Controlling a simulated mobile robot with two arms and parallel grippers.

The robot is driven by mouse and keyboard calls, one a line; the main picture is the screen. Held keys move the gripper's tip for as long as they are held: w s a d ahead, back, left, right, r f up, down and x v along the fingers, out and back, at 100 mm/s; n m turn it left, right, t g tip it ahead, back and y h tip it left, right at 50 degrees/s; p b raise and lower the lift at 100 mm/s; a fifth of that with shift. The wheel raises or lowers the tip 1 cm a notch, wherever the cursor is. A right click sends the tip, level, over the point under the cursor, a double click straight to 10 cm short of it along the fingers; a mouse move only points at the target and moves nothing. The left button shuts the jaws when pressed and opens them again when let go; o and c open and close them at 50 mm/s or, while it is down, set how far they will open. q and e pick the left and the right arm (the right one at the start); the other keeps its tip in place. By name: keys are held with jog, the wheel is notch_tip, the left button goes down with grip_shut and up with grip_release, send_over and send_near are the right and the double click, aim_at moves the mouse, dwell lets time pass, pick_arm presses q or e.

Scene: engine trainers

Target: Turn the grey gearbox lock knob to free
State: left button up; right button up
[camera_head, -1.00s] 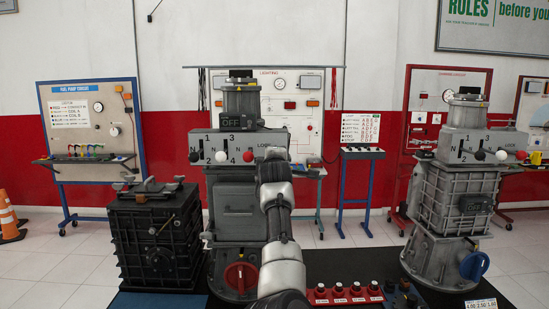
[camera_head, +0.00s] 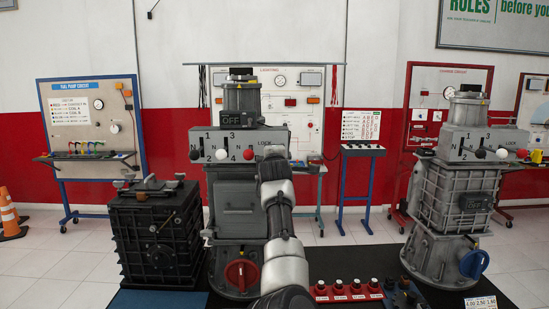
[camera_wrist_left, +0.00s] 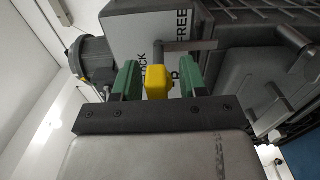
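The middle grey gearbox (camera_head: 235,195) stands on the bench, with the word LOCK on the right end of its grey top box (camera_head: 235,140). My left arm rises in front of its right side and hides its own gripper and the lock knob in the head view. In the left wrist view, my left gripper (camera_wrist_left: 158,80) has two green fingers, one on each side of a yellow knob (camera_wrist_left: 157,82). Narrow gaps show beside the knob, so the fingers look open around it. The words LOCK and FREE are printed on the grey box (camera_wrist_left: 150,30) beyond. My right gripper is not in view.
A dark gearbox (camera_head: 160,235) stands close on the left. Another grey gearbox (camera_head: 460,190) with a blue knob (camera_head: 473,264) stands on the right. A red switch strip (camera_head: 347,292) lies on the bench right of my arm. Training boards stand behind.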

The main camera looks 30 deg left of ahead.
pick_arm(q)
jog(key=shift+s+d+f, duration=0.1)
jog(key=shift+s+d, duration=0.2)
jog(key=shift+s, duration=0.05)
jog(key=b+v, duration=0.3)
jog(key=v, duration=0.7)
jog(key=shift+b, duration=0.4)
